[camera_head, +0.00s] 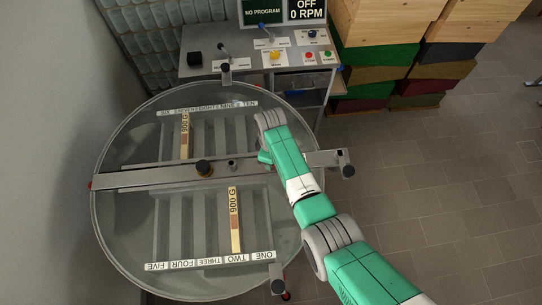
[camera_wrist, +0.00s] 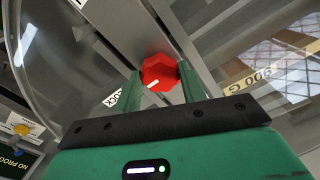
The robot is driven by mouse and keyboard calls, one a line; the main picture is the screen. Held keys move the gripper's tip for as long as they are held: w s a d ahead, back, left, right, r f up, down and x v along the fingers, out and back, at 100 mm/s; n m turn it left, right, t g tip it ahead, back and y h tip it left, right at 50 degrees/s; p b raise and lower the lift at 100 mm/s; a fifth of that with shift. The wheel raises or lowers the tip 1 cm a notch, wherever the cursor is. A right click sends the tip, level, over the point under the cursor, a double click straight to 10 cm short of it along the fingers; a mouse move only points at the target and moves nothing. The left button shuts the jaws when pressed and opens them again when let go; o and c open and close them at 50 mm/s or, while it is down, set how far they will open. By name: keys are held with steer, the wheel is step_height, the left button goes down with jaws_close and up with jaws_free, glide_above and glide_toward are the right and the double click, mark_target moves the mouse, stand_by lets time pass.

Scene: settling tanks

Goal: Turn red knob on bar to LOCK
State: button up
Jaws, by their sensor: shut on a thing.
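The red knob (camera_wrist: 160,71) sits on the grey metal bar (camera_wrist: 125,28) in the wrist view. A white mark on the knob points to the lower left in that view. My gripper (camera_wrist: 159,80) is shut on the knob, with one green finger on each side. A white label (camera_wrist: 112,98) lies left of the knob; it is partly hidden and I cannot read it surely. In the head view the bar (camera_head: 135,179) crosses the round tank, and my gripper (camera_head: 266,157) is over its right part. My arm hides the knob there.
The round glass-walled tank (camera_head: 103,235) holds slatted frames and two labelled wooden bars (camera_head: 235,220). A black knob (camera_head: 204,167) stands mid-bar. A control desk (camera_head: 250,66) with buttons is behind. Stacked wooden boxes (camera_head: 385,22) stand at the back right; floor (camera_head: 450,165) at right is clear.

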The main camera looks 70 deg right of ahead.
steer(key=o, duration=1)
steer(key=shift+r, duration=0.1)
step_height(320, 180, up, 8)
steer(key=shift+f+p, duration=0.15)
steer(key=shift+p, duration=0.2)
